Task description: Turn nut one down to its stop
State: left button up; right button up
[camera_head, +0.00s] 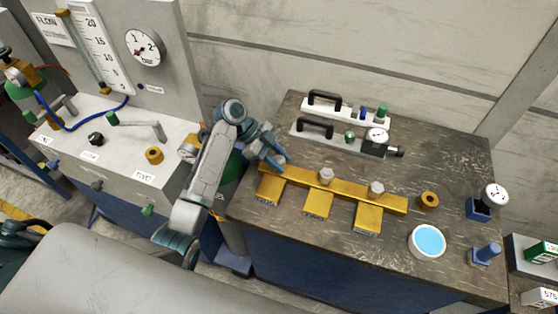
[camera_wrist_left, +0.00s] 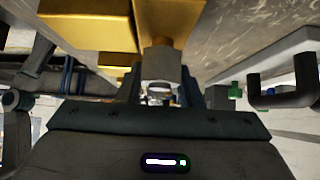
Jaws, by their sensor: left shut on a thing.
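A yellow bar (camera_head: 345,189) on three yellow blocks lies on the dark bench. Two grey hex nuts stand on it, one near the middle (camera_head: 326,175) and one to the right (camera_head: 377,188). My right gripper is not in view.
Behind the bar stand two rails with black handles (camera_head: 315,126) and a small gauge (camera_head: 377,135). To the right are a brass ring (camera_head: 429,201), a blue-topped round dish (camera_head: 427,242), a gauge on a blue block (camera_head: 495,195) and a blue post (camera_head: 487,253).

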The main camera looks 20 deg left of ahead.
aim_at(279, 161)
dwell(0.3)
pick_arm(q)
jog(key=o, duration=1)
jog(key=shift+r+b, duration=0.45)
jog(key=shift+b, duration=0.05)
jog(key=shift+s+d+r+b, duration=0.1)
jog(key=shift+s+r+b, duration=0.1)
jog(key=shift+r+b, duration=0.35)
jog(key=shift+s+r+b, duration=0.15)
jog(key=shift+r+b, duration=0.15)
jog(key=shift+r, duration=0.3)
jog(key=s+d+b, duration=0.1)
jog(key=s, duration=0.5)
jog(key=s+d+r+b, duration=0.1)
jog(key=s, duration=0.2)
jog(key=shift+d+b, duration=0.3)
jog(key=shift+b, duration=0.05)
jog(key=s, duration=0.2)
jog(key=s+d+p, duration=0.1)
jog(key=s+p, duration=0.1)
jog(key=s, duration=0.1)
jog(key=shift+s+d+r, duration=0.3)
jog(key=shift+d+r, duration=0.05)
jog(key=shift+r, duration=0.05)
